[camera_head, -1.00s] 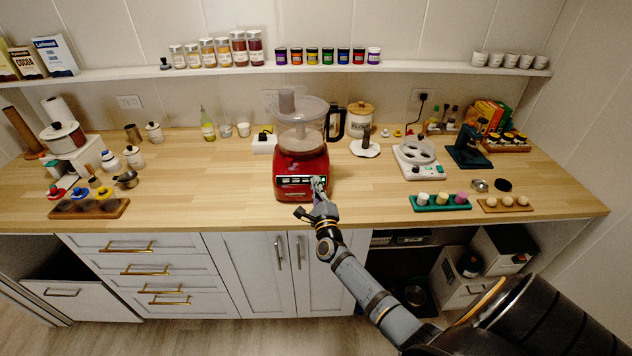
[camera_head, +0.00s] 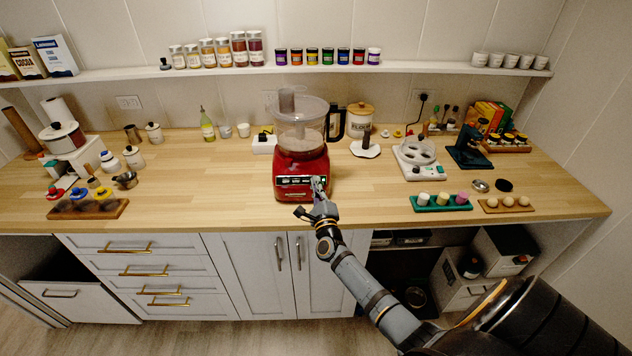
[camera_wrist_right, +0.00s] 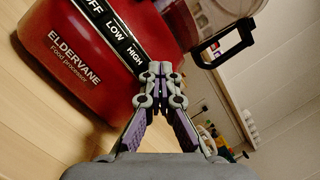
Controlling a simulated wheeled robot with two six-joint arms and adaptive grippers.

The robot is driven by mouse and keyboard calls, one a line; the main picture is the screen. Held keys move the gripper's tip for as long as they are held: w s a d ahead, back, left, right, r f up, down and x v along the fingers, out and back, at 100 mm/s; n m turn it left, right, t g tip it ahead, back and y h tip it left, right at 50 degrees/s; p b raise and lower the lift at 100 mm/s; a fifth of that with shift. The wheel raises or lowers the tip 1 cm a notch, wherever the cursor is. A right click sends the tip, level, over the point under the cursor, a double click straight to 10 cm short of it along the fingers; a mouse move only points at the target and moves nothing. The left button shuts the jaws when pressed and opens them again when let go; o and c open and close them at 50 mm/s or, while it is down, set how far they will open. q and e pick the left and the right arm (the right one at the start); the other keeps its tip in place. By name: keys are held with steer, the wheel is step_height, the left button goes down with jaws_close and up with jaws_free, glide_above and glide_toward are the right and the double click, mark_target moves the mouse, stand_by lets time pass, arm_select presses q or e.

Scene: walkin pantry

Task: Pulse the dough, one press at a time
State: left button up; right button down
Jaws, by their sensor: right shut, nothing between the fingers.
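The red food processor (camera_head: 301,172) stands on the wooden counter near its front edge, with a clear bowl (camera_head: 301,128) on top holding pale contents. Its front panel (camera_head: 296,181) has a row of buttons. My right gripper (camera_head: 318,184) is shut, its fingertips at the right end of that row. In the right wrist view the food processor (camera_wrist_right: 80,60) shows buttons labelled OFF, LOW and HIGH, and my right gripper's tips (camera_wrist_right: 160,70) cover the panel just past HIGH. I cannot tell whether they touch a button. My left gripper is not in view.
A flour canister (camera_head: 360,118) stands behind the processor. To the right are a white device with a round top (camera_head: 416,160), a green tray (camera_head: 441,206) and a wooden tray of round items (camera_head: 506,208). The counter left of the processor (camera_head: 210,180) is clear.

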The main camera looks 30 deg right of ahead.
stand_by(0.7)
steer(key=shift+s+a+r+p, duration=0.35)
steer(key=shift+s+r+p, duration=0.05)
steer(key=shift+s+p, duration=0.2)
steer(key=s+a+r+p, duration=0.1)
steer(key=p, duration=0.1)
steer(key=s+a+r+p, duration=0.1)
steer(key=s, duration=0.1)
steer(key=shift+s+a+r+p, duration=0.1)
steer(key=shift+s+r+p, duration=0.2)
steer(key=shift+r+p, duration=0.1)
stand_by(1.6)
